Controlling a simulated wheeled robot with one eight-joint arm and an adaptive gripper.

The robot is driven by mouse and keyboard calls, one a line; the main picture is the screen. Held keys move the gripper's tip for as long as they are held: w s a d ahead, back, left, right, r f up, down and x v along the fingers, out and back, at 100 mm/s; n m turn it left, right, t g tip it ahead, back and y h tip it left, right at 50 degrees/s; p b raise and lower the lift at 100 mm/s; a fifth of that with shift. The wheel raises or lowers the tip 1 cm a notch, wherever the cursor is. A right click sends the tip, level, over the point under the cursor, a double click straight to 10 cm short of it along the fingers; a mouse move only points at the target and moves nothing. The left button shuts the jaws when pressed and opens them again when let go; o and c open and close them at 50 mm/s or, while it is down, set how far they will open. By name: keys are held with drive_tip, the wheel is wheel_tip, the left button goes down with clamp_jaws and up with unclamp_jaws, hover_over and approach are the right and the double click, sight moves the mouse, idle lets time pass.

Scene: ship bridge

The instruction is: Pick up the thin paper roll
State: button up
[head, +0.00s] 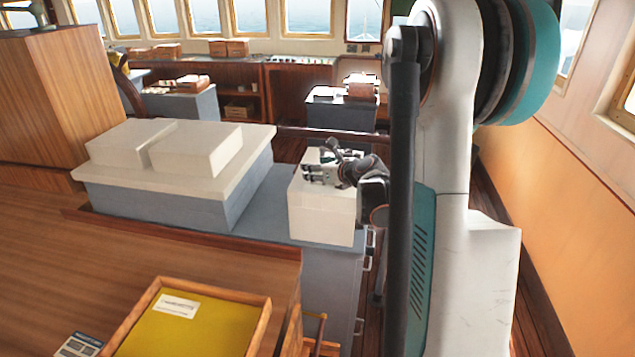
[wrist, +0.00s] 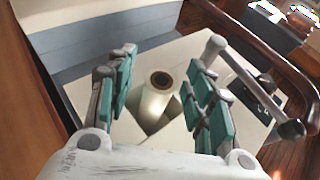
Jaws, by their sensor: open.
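My gripper (wrist: 158,78) is open, with one teal-padded finger on each side of the roll and visible gaps between. In the head view my gripper (head: 322,172) is over the top of the white unit (head: 322,215). The roll cannot be made out there.
A grey rod-like part (wrist: 245,75) and a dark panel (wrist: 258,92) are right of my fingers. A wooden rail (wrist: 265,55) runs beyond. Left of the unit is a grey cabinet with a cream top (head: 105,178). A yellow-lined wooden tray (head: 195,328) lies in front.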

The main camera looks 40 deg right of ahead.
clamp_jaws()
idle(0.3)
